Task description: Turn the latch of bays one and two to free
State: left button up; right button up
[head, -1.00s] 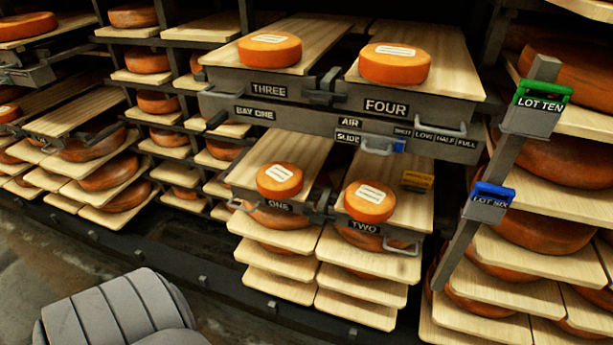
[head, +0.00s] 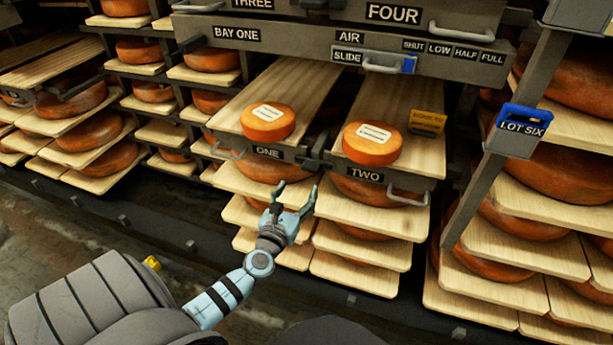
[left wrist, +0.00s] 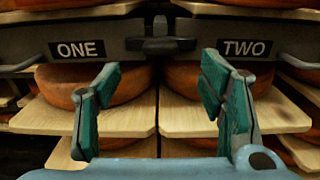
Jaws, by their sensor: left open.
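Bay one's label plate (head: 267,152) and bay two's label plate (head: 365,175) sit on the grey drawer fronts of the middle shelf. Between them is a dark latch (head: 312,163). In the left wrist view the latch (left wrist: 160,43) shows a level crossbar reaching toward both bay fronts, with a knob above its middle. My left gripper (head: 294,202) is open and empty, in front of and a little below the latch. In the left wrist view its green fingers (left wrist: 163,105) stand apart, below the latch and not touching it. My right gripper is out of view.
Cheese wheels rest on the bay one board (head: 267,122) and the bay two board (head: 372,144). Pull handles (head: 408,200) jut from the fronts. A grey beam with an air slide (head: 388,65) runs above. A post with a blue lot six tag (head: 520,130) stands right.

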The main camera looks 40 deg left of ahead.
aim_at(309, 170)
pick_arm(q)
jog(key=b+x, duration=0.1)
jog(key=x, duration=0.5)
jog(key=shift+w+f, duration=0.15)
jog(key=shift+w, duration=0.1)
jog(key=shift+w+a, duration=0.3)
jog(key=shift+w, duration=0.25)
jog(key=shift+c, duration=0.5)
jog(key=c, duration=1.1)
jog(key=shift+o, duration=0.2)
